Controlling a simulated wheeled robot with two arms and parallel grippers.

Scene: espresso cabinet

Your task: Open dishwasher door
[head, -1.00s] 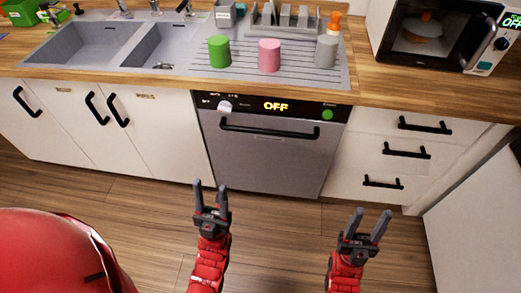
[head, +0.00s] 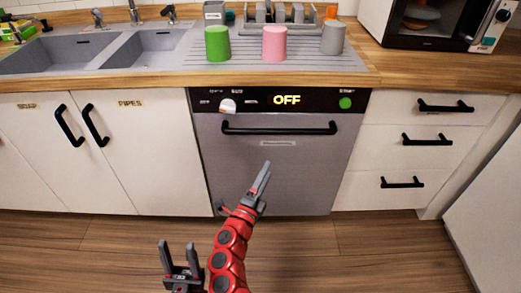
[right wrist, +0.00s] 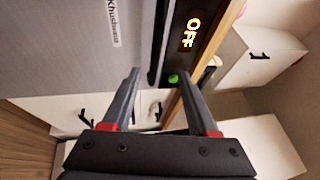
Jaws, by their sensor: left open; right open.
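The dishwasher (head: 300,180) has a grey front, and its door is closed flush with the cabinets. Its black bar handle (head: 278,130) runs across the top of the door, below the control panel (head: 230,100) reading OFF. My right gripper (head: 264,172) is in front of the door, below the handle in the head view, and apart from it. In the right wrist view, my right gripper's fingers (right wrist: 160,88) are spread, with nothing between them. The dark handle (right wrist: 164,40) shows beyond the fingertips. My left gripper (head: 178,246) is low, open and empty, left of my right arm.
Green (head: 217,43), pink (head: 275,43) and grey (head: 333,38) cups stand on the drainboard above the dishwasher. White cabinets (head: 130,160) are to the left and drawers (head: 410,150) to the right. The wooden floor (head: 370,255) in front is clear.

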